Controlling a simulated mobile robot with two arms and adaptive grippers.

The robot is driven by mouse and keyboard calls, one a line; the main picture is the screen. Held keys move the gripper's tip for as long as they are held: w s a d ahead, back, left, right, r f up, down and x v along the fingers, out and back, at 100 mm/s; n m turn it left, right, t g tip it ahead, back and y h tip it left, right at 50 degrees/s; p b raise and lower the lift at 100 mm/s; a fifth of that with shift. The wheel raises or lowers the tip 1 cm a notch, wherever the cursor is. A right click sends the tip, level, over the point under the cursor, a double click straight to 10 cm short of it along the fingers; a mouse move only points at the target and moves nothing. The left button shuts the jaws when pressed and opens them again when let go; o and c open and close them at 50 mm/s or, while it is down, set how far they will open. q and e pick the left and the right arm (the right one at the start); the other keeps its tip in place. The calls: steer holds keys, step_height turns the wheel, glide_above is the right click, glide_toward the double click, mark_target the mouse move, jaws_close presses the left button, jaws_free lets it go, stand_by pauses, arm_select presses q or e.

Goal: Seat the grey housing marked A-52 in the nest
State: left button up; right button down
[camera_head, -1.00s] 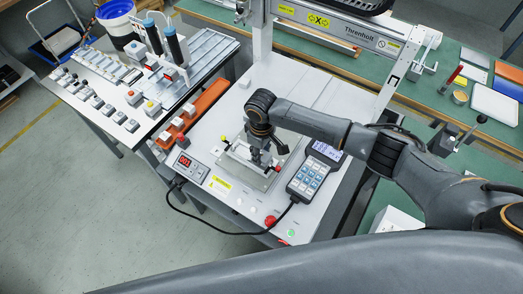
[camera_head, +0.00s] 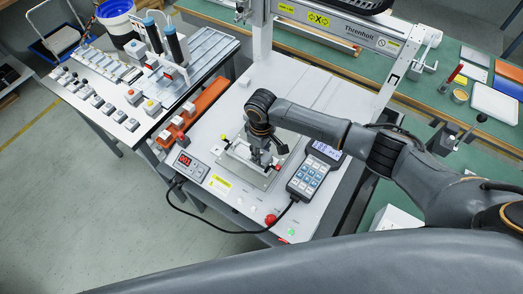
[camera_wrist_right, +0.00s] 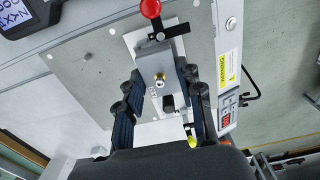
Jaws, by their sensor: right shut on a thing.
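My right gripper (camera_head: 261,158) is over the fixture plate on the white gantry bench. In the wrist view the right gripper (camera_wrist_right: 162,92) has its black fingers on both sides of a grey housing (camera_wrist_right: 156,62) and is shut on it. A brass-coloured fitting sits on the housing's top, with a dark round part nearby; its side lettering is too small to read. The housing is at the nest (camera_wrist_right: 139,44), a pale block on the grey plate. I cannot tell whether it is fully seated. My left gripper is not in view.
A red-knobbed clamp (camera_wrist_right: 150,9) stands at one end of the nest, a yellow-green knob (camera_wrist_right: 191,140) at the other. A keypad pendant (camera_head: 308,178) lies to the right, with its cable along the bench front. A side table (camera_head: 150,85) holds several small parts.

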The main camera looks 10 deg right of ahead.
mark_target(262, 154)
steer(key=shift+f+b, duration=0.35)
steer(key=shift+f, duration=0.4)
steer(key=c, duration=0.8)
jaws_free()
step_height(262, 154, up, 12)
steer(key=shift+r, duration=0.1)
stand_by(0.3)
